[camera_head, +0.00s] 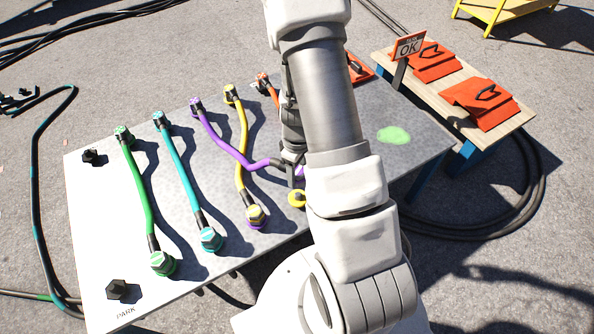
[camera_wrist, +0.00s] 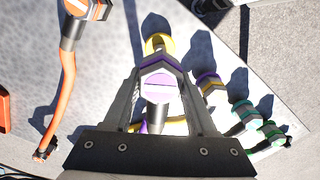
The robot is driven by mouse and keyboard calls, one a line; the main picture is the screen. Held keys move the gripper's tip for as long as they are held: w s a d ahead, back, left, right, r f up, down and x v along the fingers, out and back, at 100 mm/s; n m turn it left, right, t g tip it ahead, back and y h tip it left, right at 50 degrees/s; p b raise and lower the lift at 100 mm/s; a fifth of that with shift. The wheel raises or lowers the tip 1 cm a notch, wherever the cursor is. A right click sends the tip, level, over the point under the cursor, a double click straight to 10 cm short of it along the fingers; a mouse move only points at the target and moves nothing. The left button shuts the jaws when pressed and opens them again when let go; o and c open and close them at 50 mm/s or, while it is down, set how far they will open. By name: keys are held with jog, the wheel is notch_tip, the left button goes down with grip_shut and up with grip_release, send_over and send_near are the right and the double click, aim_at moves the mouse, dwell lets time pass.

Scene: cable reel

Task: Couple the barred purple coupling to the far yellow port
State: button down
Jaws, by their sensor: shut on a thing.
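The purple hose (camera_head: 228,149) runs from its far fitting on the grey panel to my gripper (camera_head: 292,172), partly hidden by my arm. In the wrist view my gripper (camera_wrist: 158,92) is shut on the purple coupling (camera_wrist: 157,84), whose hexagonal face has a pale bar across it. The yellow port (camera_head: 297,199) is on the panel, just nearer the front than my gripper and partly hidden by my arm. In the wrist view the yellow port (camera_wrist: 161,43) shows just beyond the coupling. I cannot tell whether they touch.
The yellow hose (camera_head: 243,135) ends in a yellow coupling on a purple-ringed port (camera_head: 255,217), left of the yellow port. Teal (camera_head: 180,175) and green (camera_head: 139,190) hoses lie further left. An orange hose (camera_wrist: 68,80) is close by in the wrist view. A side table (camera_head: 448,93) stands at right.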

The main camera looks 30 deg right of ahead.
aim_at(297, 193)
jog(key=shift+f+b, duration=2.95)
jog(key=shift+f, duration=1)
jog(key=shift+f+b, duration=0.5)
jog(key=shift+b, duration=0.1)
jog(key=shift+c, duration=0.6)
grip_release()
jog(key=shift+r, duration=0.15)
notch_tip(297, 193, up, 17)
jog(key=p, duration=0.7)
jog(key=shift+r, duration=0.1)
